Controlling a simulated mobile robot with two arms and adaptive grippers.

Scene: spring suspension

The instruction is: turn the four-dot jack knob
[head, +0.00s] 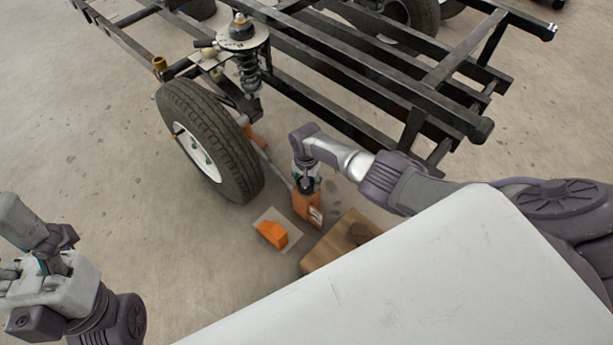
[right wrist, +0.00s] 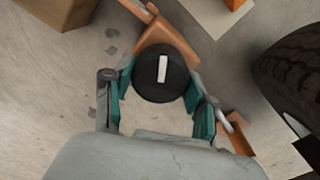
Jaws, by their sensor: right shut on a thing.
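The jack knob (right wrist: 177,88) is round and black with a white bar on its top. It sits between the fingers of my right gripper (right wrist: 160,84), which is shut on it from both sides. In the head view my right gripper (head: 308,182) reaches down onto the orange jack (head: 309,209), beside the wheel, and mostly hides the knob. No dots are readable. My left gripper (head: 42,262) hangs at the lower left, far from the jack; its finger opening is unclear.
A wheel (head: 210,140) and a spring strut (head: 246,72) stand left of the jack, by a black frame (head: 350,75). An orange block (head: 271,233) lies on a pale mat (head: 291,232). A brown box (head: 325,250) is close to the jack. Floor on the left is clear.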

